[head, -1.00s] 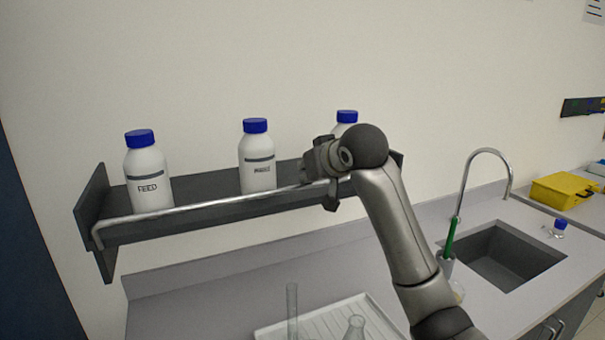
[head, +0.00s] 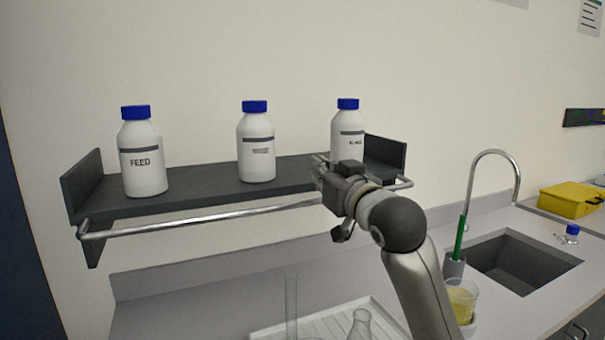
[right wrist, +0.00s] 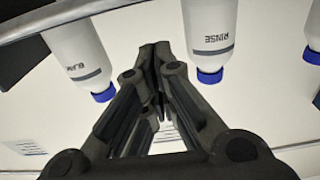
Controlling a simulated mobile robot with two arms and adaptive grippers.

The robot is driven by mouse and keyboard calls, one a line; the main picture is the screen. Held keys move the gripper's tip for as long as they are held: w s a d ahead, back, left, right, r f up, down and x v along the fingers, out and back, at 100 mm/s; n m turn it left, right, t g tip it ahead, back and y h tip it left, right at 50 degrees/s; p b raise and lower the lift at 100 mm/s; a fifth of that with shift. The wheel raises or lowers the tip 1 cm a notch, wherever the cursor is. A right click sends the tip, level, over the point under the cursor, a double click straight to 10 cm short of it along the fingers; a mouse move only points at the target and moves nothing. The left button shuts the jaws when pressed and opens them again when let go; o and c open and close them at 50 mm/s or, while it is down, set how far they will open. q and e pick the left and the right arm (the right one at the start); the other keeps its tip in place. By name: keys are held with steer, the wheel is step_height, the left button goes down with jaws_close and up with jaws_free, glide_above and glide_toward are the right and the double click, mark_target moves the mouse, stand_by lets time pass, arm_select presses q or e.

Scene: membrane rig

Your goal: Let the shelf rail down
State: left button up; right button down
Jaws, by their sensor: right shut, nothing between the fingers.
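The shelf rail (head: 205,216) is a thin silver bar with bent ends. It hangs in front of and below the front edge of the dark grey shelf (head: 205,190), nearly parallel to it. My right gripper (head: 318,168) is shut and empty, by the right part of the shelf front, above the rail's line. It hides a short stretch of the rail. In the right wrist view its fingers (right wrist: 156,50) are together, with nothing between them, and bottles show upside down behind. My left gripper is out of view.
Below are a white drying tray (head: 325,325) with glassware, a beaker of yellow liquid (head: 461,300) and a sink (head: 510,262) with a curved tap.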

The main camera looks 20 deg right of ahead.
steer(key=shift+s+f+t+b, duration=0.35)
steer(key=shift+f+t+b, duration=0.4)
steer(key=shift+b, duration=0.4)
steer(key=shift+s+f+t+b, duration=0.4)
steer(key=shift+f+t+b, duration=0.2)
steer(key=shift+f+b, duration=0.4)
steer(key=shift+s+f+t+b, duration=0.35)
steer(key=shift+f+t+b, duration=0.35)
steer(key=shift+b, duration=0.55)
steer(key=shift+f, duration=0.15)
